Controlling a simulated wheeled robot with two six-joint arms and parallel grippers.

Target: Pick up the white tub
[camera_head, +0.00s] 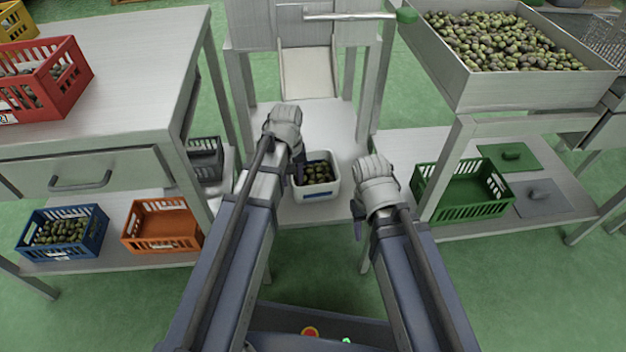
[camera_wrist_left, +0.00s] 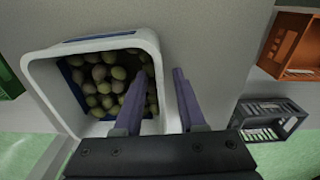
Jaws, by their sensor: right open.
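The white tub (camera_head: 322,194), with dark and green olives inside, stands upright on the low metal shelf below the chute. It also shows in the left wrist view (camera_wrist_left: 160,62). My left gripper (camera_head: 299,172) is at the tub's left side. In the left wrist view its two fingers (camera_wrist_left: 161,85) are apart, one over the olives inside and one outside, with the tub's wall between them. I see no firm grip on the wall. My right gripper (camera_head: 358,222) is open and empty, right of the tub and apart from it.
A green crate (camera_head: 464,196) stands on the right shelf, below a bin of olives (camera_head: 535,90). Blue (camera_head: 62,232) and orange (camera_head: 162,228) crates are on the lower left shelf, a grey crate (camera_head: 205,158) behind. A red crate (camera_head: 45,80) sits on the left table. The table leg stands left of the tub.

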